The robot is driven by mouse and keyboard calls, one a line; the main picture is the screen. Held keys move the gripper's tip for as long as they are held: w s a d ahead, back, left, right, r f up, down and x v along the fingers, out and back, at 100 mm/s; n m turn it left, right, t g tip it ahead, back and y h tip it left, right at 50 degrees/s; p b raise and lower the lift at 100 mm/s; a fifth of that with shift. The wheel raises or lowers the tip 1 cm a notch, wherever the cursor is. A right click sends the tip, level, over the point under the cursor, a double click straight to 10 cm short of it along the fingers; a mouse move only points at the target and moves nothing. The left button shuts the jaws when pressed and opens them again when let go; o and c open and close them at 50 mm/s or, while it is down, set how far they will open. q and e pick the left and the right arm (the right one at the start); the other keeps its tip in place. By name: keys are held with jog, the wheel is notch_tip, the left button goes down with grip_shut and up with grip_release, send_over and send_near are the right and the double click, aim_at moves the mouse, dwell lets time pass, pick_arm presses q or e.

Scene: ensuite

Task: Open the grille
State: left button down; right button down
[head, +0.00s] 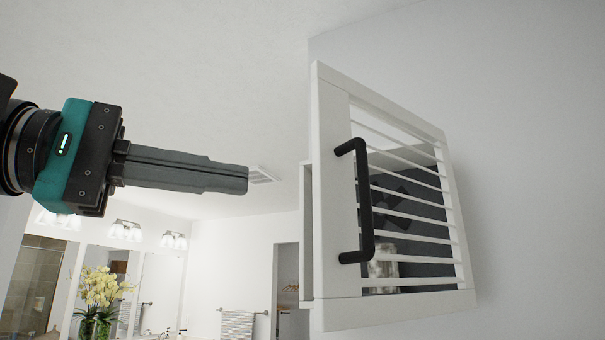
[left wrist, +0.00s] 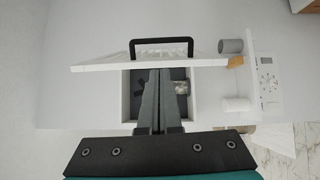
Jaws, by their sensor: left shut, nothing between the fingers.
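The grille (head: 332,230) is a white slatted door with a black bar handle (head: 366,205) on a white wall cabinet at the right of the head view. In the left wrist view the grille (left wrist: 110,62) shows nearly edge-on with its handle (left wrist: 160,42) on top. The cabinet interior (left wrist: 135,82) shows beside it, so the grille stands away from the box, partly open. My left gripper (head: 245,180) is shut and empty, left of the grille, apart from the handle. In the left wrist view its fingers (left wrist: 160,75) overlap the cabinet opening. My right gripper is not in view.
Small items, including a pale cup-like one (head: 383,266), sit inside the cabinet behind the slats. A grey roll (left wrist: 231,46) and a white roll (left wrist: 236,104) show beside the cabinet. A vanity with yellow flowers (head: 98,288) is far behind. Space left of the grille is free.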

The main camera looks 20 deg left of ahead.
aim_at(325, 192)
pick_arm(q)
jog(key=shift+m, duration=0.3)
jog(key=p+x, duration=0.2)
jog(key=x, duration=0.8)
jog(key=shift+w+d+f, duration=0.1)
jog(key=shift+d, duration=0.35)
